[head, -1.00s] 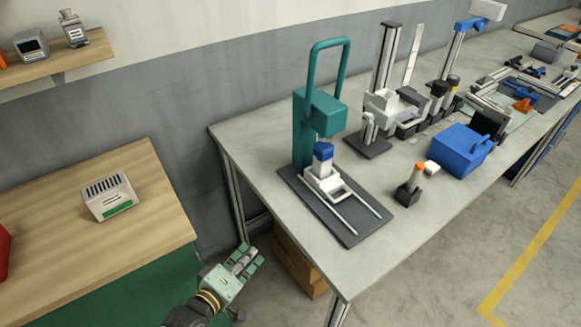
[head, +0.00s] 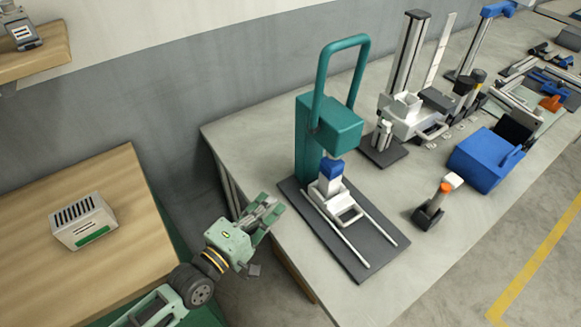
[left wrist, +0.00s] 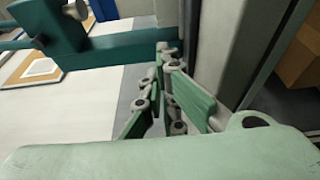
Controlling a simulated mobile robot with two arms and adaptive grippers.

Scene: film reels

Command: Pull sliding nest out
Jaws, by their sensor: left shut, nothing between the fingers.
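The sliding nest (head: 347,216) is a white carriage with a loop handle at its front. It sits on two pale rails (head: 349,243) on a dark base plate (head: 376,262), at the rear end of the rails under a teal hand press (head: 313,130). A blue block (head: 331,170) is between the press ram and the nest; I cannot tell whether they touch. My left gripper (head: 267,211) is shut and empty, left of the base plate near the table's left edge, apart from the nest. Its fingers also show in the left wrist view (left wrist: 168,85). My right gripper is out of view.
A grey table (head: 238,142) carries the press. A dark stand with an orange-topped part (head: 430,212) and a blue box (head: 484,160) stand right of it. A wooden bench (head: 110,190) with a vented box (head: 83,221) is at left. Table surface before the press is clear.

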